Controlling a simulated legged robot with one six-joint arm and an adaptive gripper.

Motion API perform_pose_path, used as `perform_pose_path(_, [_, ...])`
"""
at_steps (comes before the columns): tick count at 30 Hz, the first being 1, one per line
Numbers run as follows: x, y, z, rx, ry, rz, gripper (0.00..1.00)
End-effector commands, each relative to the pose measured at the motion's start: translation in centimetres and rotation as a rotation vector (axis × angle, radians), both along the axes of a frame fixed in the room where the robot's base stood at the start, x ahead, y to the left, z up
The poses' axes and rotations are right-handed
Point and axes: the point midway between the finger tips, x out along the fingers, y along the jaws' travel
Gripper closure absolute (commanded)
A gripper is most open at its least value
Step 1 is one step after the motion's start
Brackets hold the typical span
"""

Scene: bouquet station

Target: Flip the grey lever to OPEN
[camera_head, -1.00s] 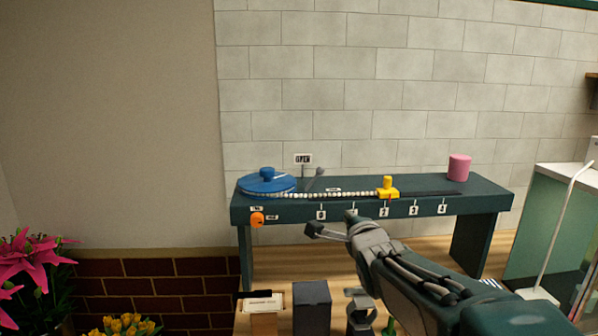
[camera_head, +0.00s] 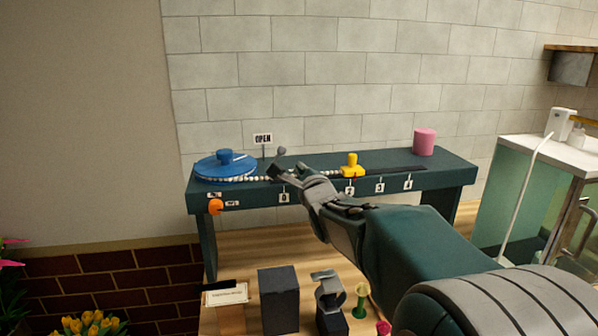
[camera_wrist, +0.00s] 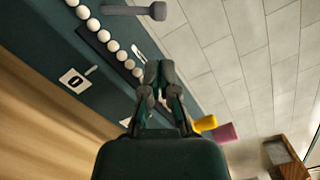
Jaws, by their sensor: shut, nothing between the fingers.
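The grey lever shows its round knob (camera_head: 281,151) in the head view, on the dark green bench just right of the OPEN sign (camera_head: 263,139). My gripper (camera_head: 278,172) is in front of the lever in the head view, near the bead row. In the wrist view my gripper (camera_wrist: 158,72) is shut and empty, with its fingertips apart from the lever.
A blue disc (camera_head: 225,168) sits at the bench's left end, with a row of white beads (camera_head: 262,178) leading right. A yellow slider (camera_head: 351,165) and a pink cylinder (camera_head: 424,142) stand to the right. An orange knob (camera_head: 215,207) is on the front face.

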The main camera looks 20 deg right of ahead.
Motion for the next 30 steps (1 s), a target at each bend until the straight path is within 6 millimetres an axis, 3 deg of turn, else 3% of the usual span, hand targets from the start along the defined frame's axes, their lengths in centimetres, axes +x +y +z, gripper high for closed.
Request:
perform_pose_path(6, [3.9, -0.4, 0.1, -0.002, 0.002, 0.001, 1.00])
perform_pose_path(12, [6.2, -0.6, 0.2, -0.002, 0.001, 0.001, 1.00])
perform_pose_path(30, [6.7, -0.8, 0.4, -0.022, 0.004, 0.000, 1.00])
